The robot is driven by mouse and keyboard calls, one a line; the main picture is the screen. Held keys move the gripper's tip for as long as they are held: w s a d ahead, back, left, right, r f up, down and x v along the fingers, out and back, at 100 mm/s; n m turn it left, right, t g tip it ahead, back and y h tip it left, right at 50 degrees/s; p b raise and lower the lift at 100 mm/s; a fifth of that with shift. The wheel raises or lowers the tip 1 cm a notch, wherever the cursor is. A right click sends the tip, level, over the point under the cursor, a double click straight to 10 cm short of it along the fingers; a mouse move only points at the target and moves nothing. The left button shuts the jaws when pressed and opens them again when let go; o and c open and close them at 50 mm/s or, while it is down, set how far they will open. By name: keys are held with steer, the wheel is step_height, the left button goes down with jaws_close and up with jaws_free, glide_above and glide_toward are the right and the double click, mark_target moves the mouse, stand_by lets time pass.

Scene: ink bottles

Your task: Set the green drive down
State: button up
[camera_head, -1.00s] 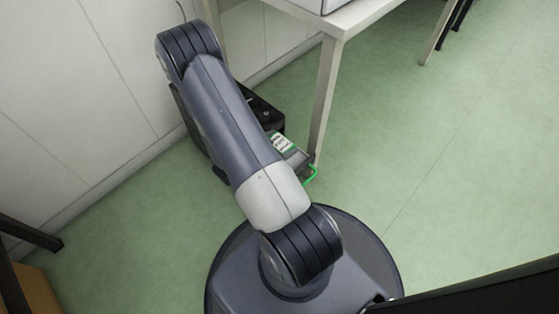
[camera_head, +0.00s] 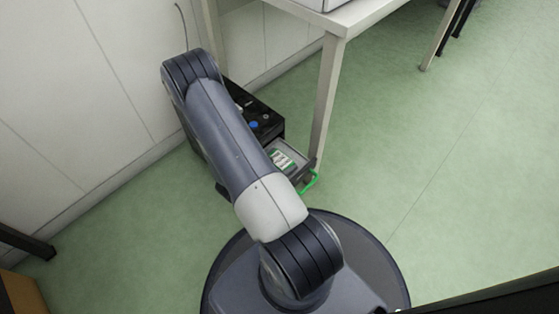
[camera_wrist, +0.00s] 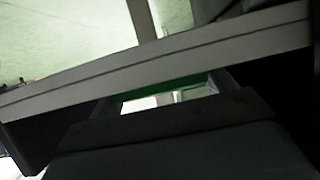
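In the head view, a small green-and-white block (camera_head: 283,160), possibly the green drive, lies in an open drawer-like tray (camera_head: 301,177) of a black cabinet under the table. A bright green handle or loop (camera_head: 311,184) is at the tray's front. My arm hides my gripper in this view. I cannot tell whether the green strip is held.
The black cabinet (camera_head: 262,119) has a blue knob on top and stands against the white wall (camera_head: 100,80). A table leg (camera_head: 325,105) rises close to the tray's right side. Green floor (camera_head: 440,160) is open to the right. A dark bar lies at lower left.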

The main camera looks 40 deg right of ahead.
steer(key=shift+o, duration=0.7)
steer(key=shift+r, duration=0.1)
steer(key=shift+r, duration=0.2)
steer(key=p+v, duration=0.5)
steer(key=v, duration=0.7)
steer(key=shift+f, duration=0.15)
steer(key=shift+c, duration=0.3)
